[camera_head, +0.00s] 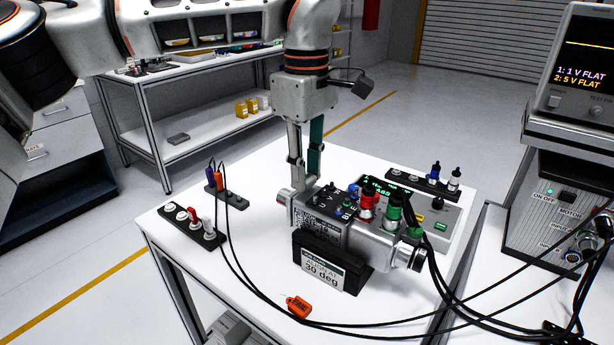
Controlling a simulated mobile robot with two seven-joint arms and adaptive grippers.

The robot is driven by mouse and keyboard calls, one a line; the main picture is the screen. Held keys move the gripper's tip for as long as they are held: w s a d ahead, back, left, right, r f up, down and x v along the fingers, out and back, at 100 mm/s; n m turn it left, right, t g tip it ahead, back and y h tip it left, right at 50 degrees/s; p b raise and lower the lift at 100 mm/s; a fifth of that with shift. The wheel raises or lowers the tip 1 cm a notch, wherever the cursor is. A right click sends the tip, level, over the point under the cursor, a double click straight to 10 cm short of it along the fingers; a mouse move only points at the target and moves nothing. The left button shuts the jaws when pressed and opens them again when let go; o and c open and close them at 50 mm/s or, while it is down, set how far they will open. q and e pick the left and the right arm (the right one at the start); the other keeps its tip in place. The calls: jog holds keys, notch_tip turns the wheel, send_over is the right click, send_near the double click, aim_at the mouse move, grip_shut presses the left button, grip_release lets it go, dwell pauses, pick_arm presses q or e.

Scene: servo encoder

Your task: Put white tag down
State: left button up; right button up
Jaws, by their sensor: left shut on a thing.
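My left gripper (311,180) comes down from above, over the left end of the servo motor unit (345,228). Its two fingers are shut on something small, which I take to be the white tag. The tag itself I cannot make out, as the fingertips and the unit hide it. The fingertips are close to the unit's left end; I cannot tell whether they touch it. The unit rests on a black stand with a "30 deg" label (323,269). An orange tag (298,307) lies on the white table (380,310) in front. My right gripper is not in view.
A dark rack (207,238) with white and red pieces stands at the table's left, a smaller one (235,200) behind it. A control box (440,222) and connector rack (421,185) stand at the back right. Black cables cross the front. The front left of the table is mostly clear.

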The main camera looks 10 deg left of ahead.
pick_arm(q)
jog(key=shift+f, duration=0.75)
jog(key=shift+r, duration=0.1)
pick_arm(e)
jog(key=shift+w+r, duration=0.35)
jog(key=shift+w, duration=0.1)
pick_arm(q)
jog(key=o, duration=0.8)
notch_tip(320, 180, up, 6)
jog(key=shift+f+p, duration=0.2)
jog(key=shift+p, duration=0.5)
notch_tip(320, 180, up, 6)
jog(key=shift+r+p, duration=0.2)
jog(key=shift+p, duration=0.65)
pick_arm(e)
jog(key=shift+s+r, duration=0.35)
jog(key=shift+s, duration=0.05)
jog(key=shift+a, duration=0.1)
